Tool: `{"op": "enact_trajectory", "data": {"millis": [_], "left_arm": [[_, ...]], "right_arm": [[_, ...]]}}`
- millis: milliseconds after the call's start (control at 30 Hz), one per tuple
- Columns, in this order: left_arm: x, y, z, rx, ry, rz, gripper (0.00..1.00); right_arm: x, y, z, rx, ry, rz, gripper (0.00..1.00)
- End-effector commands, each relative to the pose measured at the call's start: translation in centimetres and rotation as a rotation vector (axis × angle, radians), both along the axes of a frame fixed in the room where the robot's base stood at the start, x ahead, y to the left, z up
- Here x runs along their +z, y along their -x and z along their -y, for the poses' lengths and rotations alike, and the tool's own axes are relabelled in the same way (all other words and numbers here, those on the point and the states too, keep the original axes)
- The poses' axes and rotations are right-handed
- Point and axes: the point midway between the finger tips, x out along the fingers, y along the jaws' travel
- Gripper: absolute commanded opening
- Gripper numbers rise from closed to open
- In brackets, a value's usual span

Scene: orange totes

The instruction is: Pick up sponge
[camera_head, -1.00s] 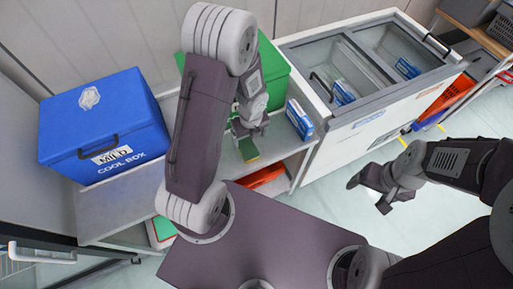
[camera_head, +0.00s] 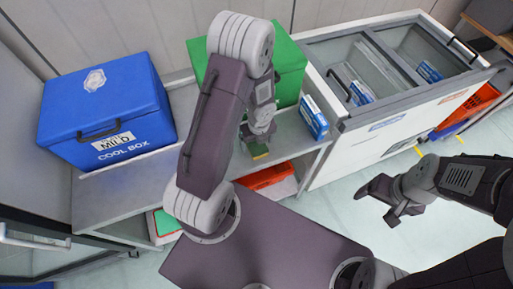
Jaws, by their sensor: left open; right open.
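The sponge (camera_head: 260,152), green with a yellow edge, shows near the front edge of the grey shelf top. My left gripper (camera_head: 258,141) is open and right above it, pointing down and hiding part of it. I cannot tell whether the fingers are around it or only over it. My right gripper (camera_head: 377,200) is open and empty, over the floor to the right, far from the sponge.
A blue cool box (camera_head: 105,110) stands left on the grey shelf (camera_head: 95,205). A green box (camera_head: 290,65) stands behind my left gripper, with a blue and white carton (camera_head: 313,117) to its right. A white chest freezer (camera_head: 375,135) is at the right. Red crates (camera_head: 265,177) sit below.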

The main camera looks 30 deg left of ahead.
Motion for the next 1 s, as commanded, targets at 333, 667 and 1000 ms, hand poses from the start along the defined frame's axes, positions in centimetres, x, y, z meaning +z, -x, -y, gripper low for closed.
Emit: {"op": "enact_trajectory", "data": {"millis": [333,667,1000], "left_arm": [[0.2,0.0,0.0,0.0,0.0,0.0,0.21],[0.9,0.0,0.0,0.0,0.0,0.001,0.15],[6.4,-1.4,1.9,-0.004,-0.001,0.002,0.15]], "right_arm": [[0.2,0.0,0.0,0.0,0.0,0.0,0.79],[0.8,0.0,0.0,0.0,0.0,0.0,0.79],[5.7,0.0,0.0,0.0,0.0,0.0,0.79]]}}
